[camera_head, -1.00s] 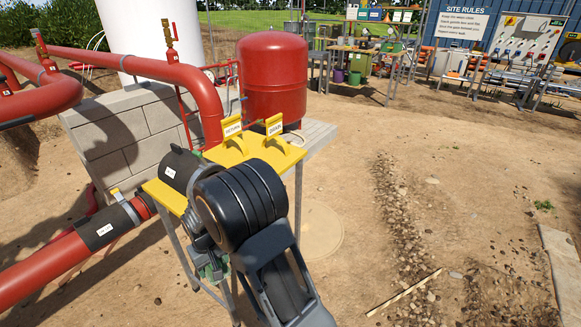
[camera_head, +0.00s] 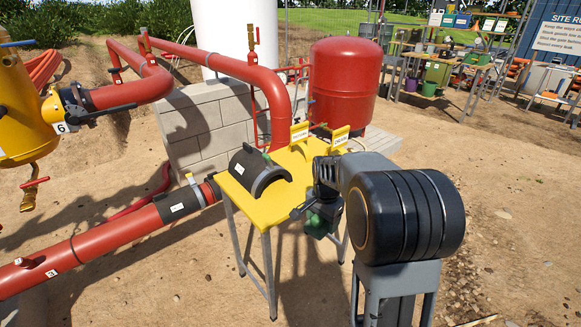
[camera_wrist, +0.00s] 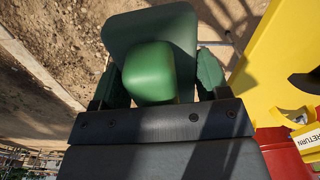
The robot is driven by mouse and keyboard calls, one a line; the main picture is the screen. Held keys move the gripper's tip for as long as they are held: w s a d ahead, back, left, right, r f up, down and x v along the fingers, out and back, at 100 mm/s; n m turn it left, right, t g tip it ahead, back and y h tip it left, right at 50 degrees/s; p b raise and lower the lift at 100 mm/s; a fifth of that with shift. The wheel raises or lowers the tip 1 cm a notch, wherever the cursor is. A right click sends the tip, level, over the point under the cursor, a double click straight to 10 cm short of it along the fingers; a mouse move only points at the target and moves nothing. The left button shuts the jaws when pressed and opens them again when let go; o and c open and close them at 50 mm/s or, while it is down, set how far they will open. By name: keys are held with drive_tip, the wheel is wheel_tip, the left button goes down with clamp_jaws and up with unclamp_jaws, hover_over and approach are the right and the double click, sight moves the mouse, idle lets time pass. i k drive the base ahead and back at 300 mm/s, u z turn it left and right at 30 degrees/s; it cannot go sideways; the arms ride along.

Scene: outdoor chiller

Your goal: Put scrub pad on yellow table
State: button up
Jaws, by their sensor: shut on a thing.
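The yellow table (camera_head: 265,206) stands in the middle of the head view on thin grey legs. My gripper (camera_wrist: 163,85) is shut on the green scrub pad (camera_wrist: 150,35), gripping its raised block-like handle in the wrist view. In the head view the pad (camera_head: 318,224) shows as a small dark green shape below my wrist, at the table's front right edge. The pad appears to be beside the table rather than over it. In the wrist view the table's yellow edge (camera_wrist: 262,65) lies to the right of the pad, with a gap of ground between.
A black half-round pipe shell (camera_head: 259,174) lies on the table's left part. A red pipe (camera_head: 120,232) ends near the table's left side. A red tank (camera_head: 345,85) stands behind.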

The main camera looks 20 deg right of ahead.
sight(295, 194)
drive_tip(key=i, duration=0.9)
